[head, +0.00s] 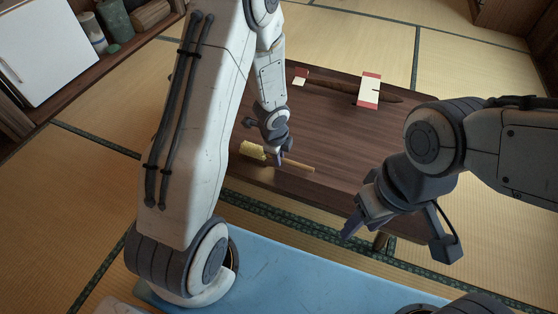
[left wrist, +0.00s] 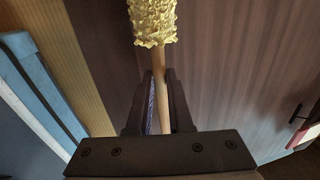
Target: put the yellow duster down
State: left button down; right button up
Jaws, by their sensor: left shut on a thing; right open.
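The yellow duster (head: 253,149) has a fluffy yellow head and a thin wooden handle. It is at the near left part of the low brown wooden table (head: 330,135). My left gripper (head: 279,160) is shut on its handle. In the left wrist view the handle runs between the two fingers (left wrist: 161,105), with the yellow head (left wrist: 153,20) beyond them over the table top. I cannot tell whether the duster touches the table. My right gripper (head: 350,228) is open and empty, in front of the table's near edge.
A dark stick-like thing (head: 330,88) with a red and white block (head: 369,90) lies at the table's far side. The middle of the table top is clear. A shelf with canisters (head: 116,20) stands at the upper left. Tatami floor surrounds the table.

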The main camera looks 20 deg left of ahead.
pick_arm(q)
jog(key=shift+r, duration=0.15)
jog(key=c, duration=1.2)
grip_release()
jog(key=shift+f, duration=0.25)
jog(key=shift+c, duration=0.2)
jog(key=o, duration=0.4)
jog(key=shift+r, duration=0.15)
